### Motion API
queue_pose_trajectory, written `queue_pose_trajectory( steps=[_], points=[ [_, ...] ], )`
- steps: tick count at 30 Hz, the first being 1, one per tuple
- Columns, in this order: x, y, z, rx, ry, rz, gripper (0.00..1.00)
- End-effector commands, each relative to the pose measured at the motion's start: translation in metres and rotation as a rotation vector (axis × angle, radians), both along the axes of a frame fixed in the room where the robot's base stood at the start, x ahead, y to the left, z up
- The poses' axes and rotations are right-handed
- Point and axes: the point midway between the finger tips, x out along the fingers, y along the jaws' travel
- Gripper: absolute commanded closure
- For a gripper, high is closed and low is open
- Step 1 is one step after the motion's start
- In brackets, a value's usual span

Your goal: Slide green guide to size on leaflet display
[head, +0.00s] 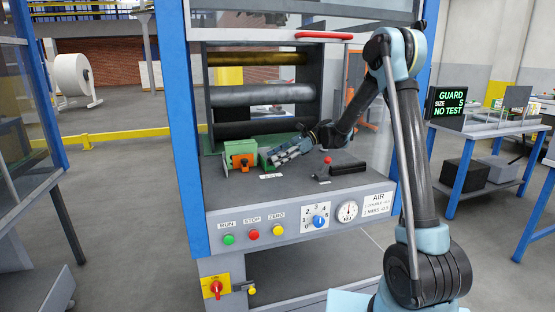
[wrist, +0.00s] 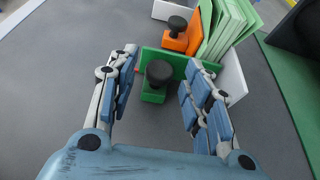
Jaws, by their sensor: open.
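The green guide (wrist: 152,97) with a black round knob (wrist: 159,73) sits on the grey bed in the wrist view, and in the head view a green part of it shows beside my gripper (head: 265,158). My gripper (wrist: 160,62) is open, with one finger on each side of the guide and its knob. I cannot tell whether the fingers touch it.
An orange guide (wrist: 178,40) with a black knob stands just beyond the green one. Green leaflets (wrist: 228,30) stand on edge beside it, near white plates. Buttons, a dial and a gauge (head: 347,211) line the front panel.

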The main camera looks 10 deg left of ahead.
Motion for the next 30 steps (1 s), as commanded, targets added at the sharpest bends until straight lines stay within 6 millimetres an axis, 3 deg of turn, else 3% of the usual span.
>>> queue_pose_trajectory(
  steps=[4,10,11,24,25,27,30],
  points=[
    [0.0,-0.0001,0.0,0.0,0.0,0.0,0.55],
    [0.0002,-0.0002,0.0002,0.0,0.0,0.0,0.98],
    [0.0002,-0.0002,0.0002,0.0,0.0,0.0,1.0],
    [-0.0029,0.0063,0.0006,0.001,0.0,-0.001,1.0],
    [-0.0029,0.0063,0.0006,0.001,0.0,-0.001,0.71],
    [-0.003,0.0062,0.0006,0.001,0.0,-0.001,0.55],
    [-0.0031,0.006,0.0004,0.001,0.0,-0.001,0.55]
  ],
)
